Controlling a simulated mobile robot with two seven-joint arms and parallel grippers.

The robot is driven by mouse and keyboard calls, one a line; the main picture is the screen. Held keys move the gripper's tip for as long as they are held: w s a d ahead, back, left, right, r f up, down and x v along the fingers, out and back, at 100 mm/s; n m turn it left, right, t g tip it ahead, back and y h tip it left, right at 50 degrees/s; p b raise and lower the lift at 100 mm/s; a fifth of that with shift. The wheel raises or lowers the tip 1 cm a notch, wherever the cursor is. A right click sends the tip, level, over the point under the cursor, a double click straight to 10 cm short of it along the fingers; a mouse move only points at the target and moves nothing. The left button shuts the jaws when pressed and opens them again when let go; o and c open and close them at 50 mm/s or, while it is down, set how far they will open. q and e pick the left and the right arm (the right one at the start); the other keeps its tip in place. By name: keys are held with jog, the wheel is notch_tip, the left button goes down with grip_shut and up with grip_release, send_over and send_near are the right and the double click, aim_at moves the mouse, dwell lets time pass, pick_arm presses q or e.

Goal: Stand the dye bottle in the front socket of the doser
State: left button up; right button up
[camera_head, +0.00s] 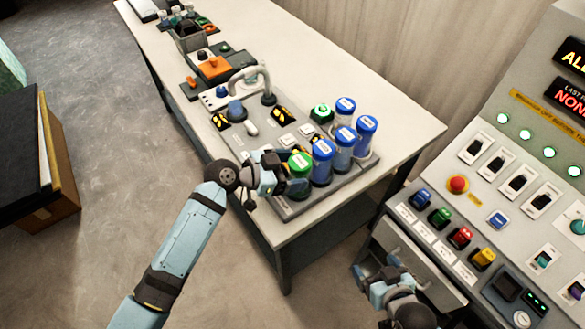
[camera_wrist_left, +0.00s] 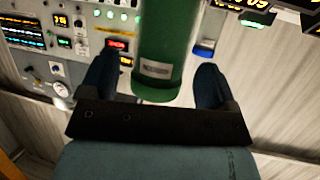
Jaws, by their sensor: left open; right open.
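The green-capped bottle (camera_head: 300,160) appears upright at the front end of the doser (camera_head: 293,209), beside several blue-capped bottles (camera_head: 322,149). My left gripper (camera_head: 280,172) is open at the bottle's left side. In the left wrist view the green bottle (camera_wrist_left: 160,50) lies between the two spread fingers, with a visible gap on the right side. The bottle's foot and the front socket are hidden in the head view, so I cannot tell how it is seated. My right gripper (camera_head: 377,276) is open and empty, low in front of the control console.
The long table (camera_head: 390,95) carries a curved grey pipe (camera_head: 262,78) and orange-topped equipment (camera_head: 214,68) further back. The control console (camera_head: 440,250) with colored buttons stands at the right. The floor (camera_head: 105,150) left of the table is mostly free.

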pick_arm(q)
jog(key=b+v, duration=0.2)
jog(key=v, duration=0.9)
jog(key=s+a+f+n+t+y, duration=0.2)
jog(key=s+a+f+n+y, duration=0.2)
jog(key=s+f, duration=0.3)
jog(key=s+a+f+n+t+y, duration=0.3)
jog(key=s+a+f+n+y, duration=0.2)
jog(key=s+f, duration=0.3)
notch_tip(320, 180, down, 4)
jog(key=shift+f+n, duration=0.1)
jog(key=shift+n, duration=0.6)
notch_tip(320, 180, up, 4)
jog(key=p, duration=0.4)
jog(key=shift+a, duration=0.15)
